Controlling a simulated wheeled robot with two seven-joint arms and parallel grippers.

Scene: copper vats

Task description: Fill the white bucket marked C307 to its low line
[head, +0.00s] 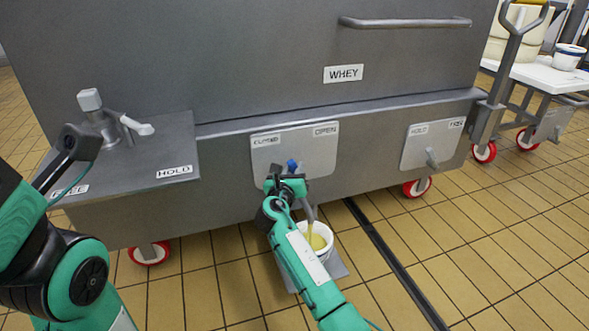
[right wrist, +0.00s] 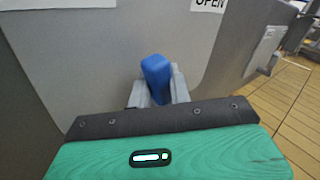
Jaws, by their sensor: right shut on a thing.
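A white bucket (head: 322,244) stands on a grey plate at the floor below the vat's outlet. Pale yellow liquid (head: 317,241) shows inside it, and a yellow stream falls into it from the grey spout (head: 309,212). The bucket's marking and low line cannot be read. My right gripper (head: 286,181) is shut on the blue valve handle (right wrist: 157,76), which also shows in the head view (head: 292,166).
The grey WHEY vat (head: 250,70) stands on red wheels. A side shelf marked HOLD (head: 174,172) carries a grey lever fitting (head: 112,122). A white-topped cart (head: 540,74) with another bucket (head: 568,57) stands at the back right. A dark floor drain (head: 395,265) runs right of the bucket.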

